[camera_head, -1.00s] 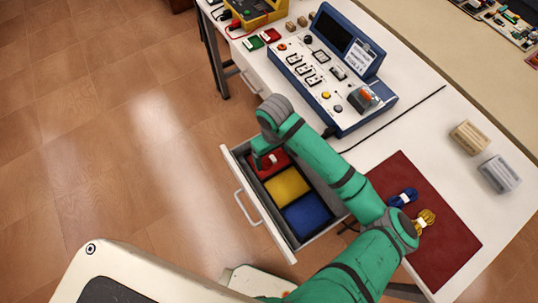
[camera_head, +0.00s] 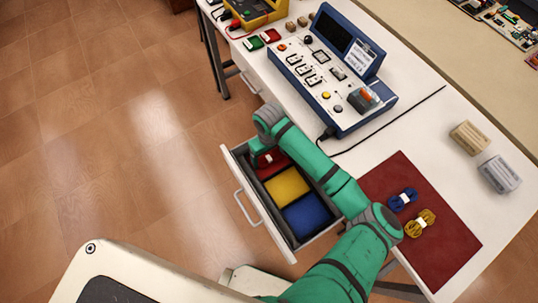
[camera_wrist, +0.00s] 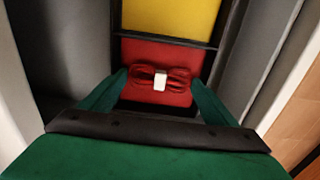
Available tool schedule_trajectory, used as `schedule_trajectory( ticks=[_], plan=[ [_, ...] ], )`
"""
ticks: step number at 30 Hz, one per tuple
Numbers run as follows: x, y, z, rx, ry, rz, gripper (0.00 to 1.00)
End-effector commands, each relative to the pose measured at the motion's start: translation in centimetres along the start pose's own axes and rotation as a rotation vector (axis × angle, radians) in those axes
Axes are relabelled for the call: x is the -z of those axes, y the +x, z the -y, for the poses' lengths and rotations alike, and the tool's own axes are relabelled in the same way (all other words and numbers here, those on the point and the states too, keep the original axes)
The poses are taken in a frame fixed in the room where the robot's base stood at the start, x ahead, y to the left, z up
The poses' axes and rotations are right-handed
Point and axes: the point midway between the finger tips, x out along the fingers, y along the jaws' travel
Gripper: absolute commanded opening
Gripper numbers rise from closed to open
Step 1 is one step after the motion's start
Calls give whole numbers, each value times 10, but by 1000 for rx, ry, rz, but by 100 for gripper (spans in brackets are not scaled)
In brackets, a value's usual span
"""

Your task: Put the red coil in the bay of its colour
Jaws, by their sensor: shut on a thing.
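The red coil (camera_wrist: 176,82), with a white band around its middle, is between the two fingers of my gripper (camera_wrist: 160,84) in the wrist view. My gripper is shut on it, over the red bay (camera_wrist: 145,50) of the open drawer. I cannot tell whether the coil touches the bay floor. In the head view my gripper (camera_head: 262,160) is inside the drawer's far end, and my arm partly hides the red bay. The yellow bay (camera_head: 286,187) and the blue bay (camera_head: 307,216) are empty.
The open drawer (camera_head: 264,228) has raised walls around the bays. A blue coil (camera_head: 403,199) and a yellow coil (camera_head: 419,223) lie on a dark red mat (camera_head: 445,250). A blue instrument panel (camera_head: 325,85) stands on the table behind the drawer.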

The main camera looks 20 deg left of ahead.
Motion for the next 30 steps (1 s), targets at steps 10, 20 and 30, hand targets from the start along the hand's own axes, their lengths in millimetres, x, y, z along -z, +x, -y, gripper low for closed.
schedule_trajectory(
  ticks=[10, 20, 30],
  plan=[
    [0, 3, 0, 0, 0, -1, 89],
    [1, -10, 0, -1, 0, -2, 89],
    [1, -76, 0, -2, -3, -3, 89]
  ],
)
